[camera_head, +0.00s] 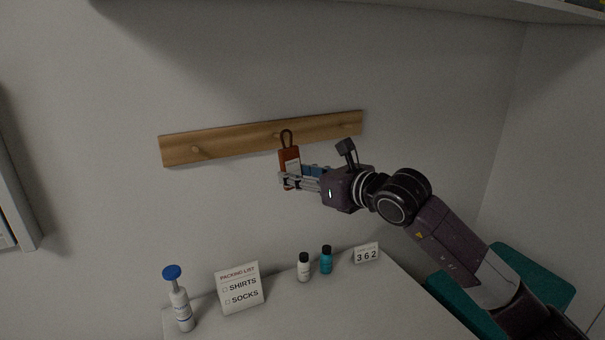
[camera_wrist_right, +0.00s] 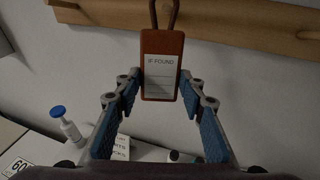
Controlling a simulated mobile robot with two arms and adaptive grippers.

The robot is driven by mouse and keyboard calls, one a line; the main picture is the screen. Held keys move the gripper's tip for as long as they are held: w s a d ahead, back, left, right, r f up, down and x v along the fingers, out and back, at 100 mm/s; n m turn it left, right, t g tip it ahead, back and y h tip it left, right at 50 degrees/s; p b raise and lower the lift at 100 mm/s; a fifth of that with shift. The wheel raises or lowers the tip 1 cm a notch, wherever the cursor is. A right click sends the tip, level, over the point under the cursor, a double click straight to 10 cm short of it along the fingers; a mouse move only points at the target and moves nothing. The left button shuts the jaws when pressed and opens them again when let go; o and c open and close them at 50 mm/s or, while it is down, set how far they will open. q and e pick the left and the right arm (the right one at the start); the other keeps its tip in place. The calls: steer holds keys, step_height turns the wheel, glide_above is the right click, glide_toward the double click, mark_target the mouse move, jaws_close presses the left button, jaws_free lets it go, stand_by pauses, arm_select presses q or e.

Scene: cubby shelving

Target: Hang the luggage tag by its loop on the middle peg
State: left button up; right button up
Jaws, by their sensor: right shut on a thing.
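The orange-brown luggage tag (camera_head: 289,157) is upright with its dark loop (camera_head: 286,138) on top, in front of the wooden peg rail (camera_head: 225,143). My right gripper (camera_head: 287,181) is shut on the tag's lower part. In the right wrist view the tag (camera_wrist_right: 161,65) sits between the fingertips, its "IF FOUND" label facing the camera. The left peg (camera_head: 196,150) and right peg (camera_head: 349,125) show at the rail's ends. The middle peg is close to the loop and mostly hidden; I cannot tell whether the loop is around it. My left gripper is out of view.
Below the rail, a white surface (camera_head: 330,312) holds a blue-topped pump bottle (camera_head: 181,305), a packing list sign (camera_head: 239,288), a white bottle (camera_head: 304,268), a teal bottle (camera_head: 326,261) and a number block (camera_head: 366,254). A teal object (camera_head: 530,275) stands at right. The wall around the rail is clear.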

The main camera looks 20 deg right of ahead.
steer(key=shift+w+a+r+p, duration=0.1)
steer(key=shift+w+p, duration=0.2)
steer(key=shift+w, duration=0.2)
steer(key=shift+w+a+p, duration=0.1)
steer(key=shift+w+p, duration=0.25)
steer(key=shift+w, duration=0.15)
steer(key=shift+w+f+b, duration=0.2)
steer(key=shift+f+b, duration=0.1)
steer(key=shift+f, duration=0.1)
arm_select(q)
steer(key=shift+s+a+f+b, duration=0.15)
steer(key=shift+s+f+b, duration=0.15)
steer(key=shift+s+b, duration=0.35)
arm_select(e)
steer(key=shift+w+a+f, duration=0.15)
steer(key=shift+w+f, duration=0.15)
steer(key=shift+w, duration=0.25)
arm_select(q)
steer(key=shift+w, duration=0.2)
arm_select(e)
steer(key=o, duration=1)
steer(key=shift+s, duration=0.1)
